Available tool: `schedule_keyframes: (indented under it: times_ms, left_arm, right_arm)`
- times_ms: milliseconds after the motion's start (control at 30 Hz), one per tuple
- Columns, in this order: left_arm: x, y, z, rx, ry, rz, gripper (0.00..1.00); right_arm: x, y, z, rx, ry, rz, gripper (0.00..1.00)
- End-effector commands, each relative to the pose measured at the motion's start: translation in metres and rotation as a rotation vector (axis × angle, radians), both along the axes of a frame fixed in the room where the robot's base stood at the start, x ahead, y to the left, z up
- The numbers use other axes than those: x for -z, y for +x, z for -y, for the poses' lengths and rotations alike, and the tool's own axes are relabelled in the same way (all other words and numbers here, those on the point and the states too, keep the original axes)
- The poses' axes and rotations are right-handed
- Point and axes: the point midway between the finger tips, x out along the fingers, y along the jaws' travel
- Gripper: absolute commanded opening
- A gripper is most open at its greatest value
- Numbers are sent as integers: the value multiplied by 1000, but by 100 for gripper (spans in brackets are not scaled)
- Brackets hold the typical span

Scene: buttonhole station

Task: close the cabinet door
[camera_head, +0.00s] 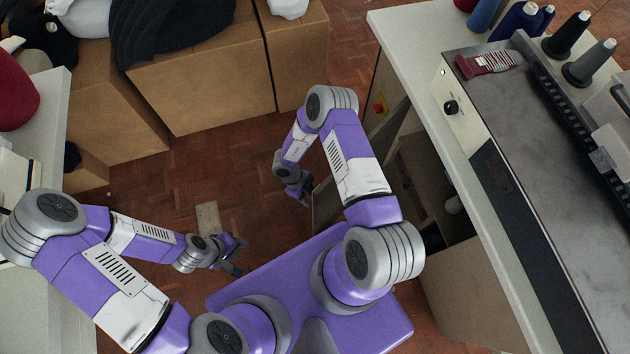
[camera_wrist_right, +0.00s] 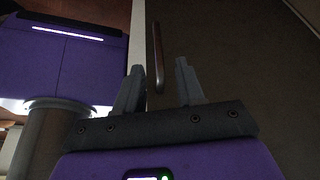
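The cabinet door (camera_head: 326,203) stands open, swung out from the cabinet under the worktop; my right arm hides much of it. Beside it the cabinet's dark interior (camera_head: 428,178) shows. In the right wrist view the door appears as a dark brown panel (camera_wrist_right: 235,50) with a slim bar handle (camera_wrist_right: 157,50). My right gripper (camera_head: 304,197) is at the door's outer edge. Its fingers (camera_wrist_right: 159,75) are open, and the handle's lower end appears between them; contact cannot be told. My left gripper (camera_head: 240,256) is open and empty above the floor, away from the door.
The worktop (camera_head: 440,120) carries a machine, thread cones (camera_head: 568,36) and a dark red piece (camera_head: 488,64). Cardboard boxes (camera_head: 205,85) with dark cloth stand at the back left. A white table (camera_head: 45,125) is at the left. The brick-patterned floor (camera_head: 250,180) between is mostly clear.

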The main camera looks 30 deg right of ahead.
Motion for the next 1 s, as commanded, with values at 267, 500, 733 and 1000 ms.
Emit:
schedule_keyframes:
  times_ms: [267,500,733,1000]
  left_arm:
    - [15,0,0,0,0,1,38]
    - [27,0,0,0,0,0,38]
    - [29,0,0,0,0,0,38]
    - [28,0,0,0,0,0,38]
  right_arm:
    - [33,-12,5,25,-4,-9,38]
    - [64,-23,11,24,-4,-8,38]
    - [71,-26,13,24,-3,-6,38]
    - [71,-26,13,23,-3,-6,24]
